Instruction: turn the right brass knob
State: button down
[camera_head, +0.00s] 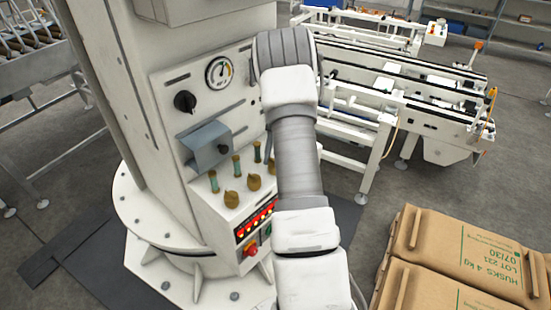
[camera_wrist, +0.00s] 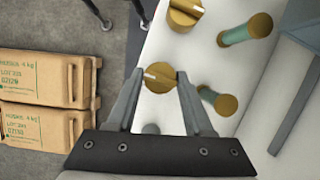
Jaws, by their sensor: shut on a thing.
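The right brass knob (camera_wrist: 159,76) is round with a pale bar across its top, and it sits on a white panel. My gripper (camera_wrist: 160,80) is shut on it in the wrist view, one finger on each side. In the head view my arm hides my gripper and most or all of this knob. Another brass knob (camera_wrist: 185,14) is at the top of the wrist view, apart from my fingers. In the head view, the middle knob (camera_head: 254,182) and left knob (camera_head: 231,200) stand free on the panel.
Green tubes with brass ends (camera_wrist: 246,30) stand close beside the knobs. A grey-blue box (camera_head: 205,146) juts from the column above the panel. A red button (camera_head: 250,249) is on the panel's front. Brown cartons (camera_head: 470,255) are stacked at the right.

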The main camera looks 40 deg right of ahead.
jog(key=shift+c, duration=1.5)
grip_release()
jog(key=v, duration=1.7)
jog(key=shift+d+r, duration=0.15)
